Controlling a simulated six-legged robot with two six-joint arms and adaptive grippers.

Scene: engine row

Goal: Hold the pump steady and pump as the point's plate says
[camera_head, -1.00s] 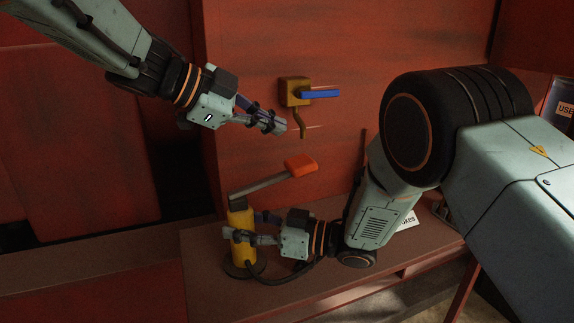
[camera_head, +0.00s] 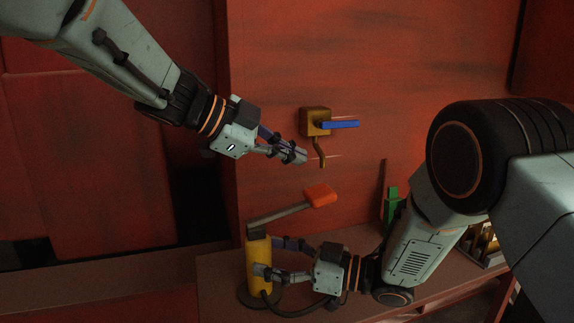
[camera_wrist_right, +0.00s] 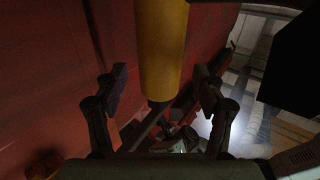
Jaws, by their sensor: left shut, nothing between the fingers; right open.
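The yellow pump (camera_head: 259,262) stands upright on the bench. Its grey lever (camera_head: 278,219) slants up to the right and ends in an orange handle (camera_head: 320,195). My right gripper (camera_head: 267,257) is open at the pump, its near finger in front of the body. In the right wrist view the yellow body (camera_wrist_right: 161,45) stands between the spread fingers, apart from both. My left gripper (camera_head: 303,155) is shut and empty, above the orange handle and just left of the brass fitting (camera_head: 314,121) with a blue lever (camera_head: 340,125). I cannot make out a readable plate.
A dark hose (camera_head: 300,311) runs from the pump's foot along the bench (camera_head: 225,268). A red wall (camera_head: 270,60) stands close behind. A green object (camera_head: 391,207) stands on the bench behind my right arm. The air around the orange handle looks clear.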

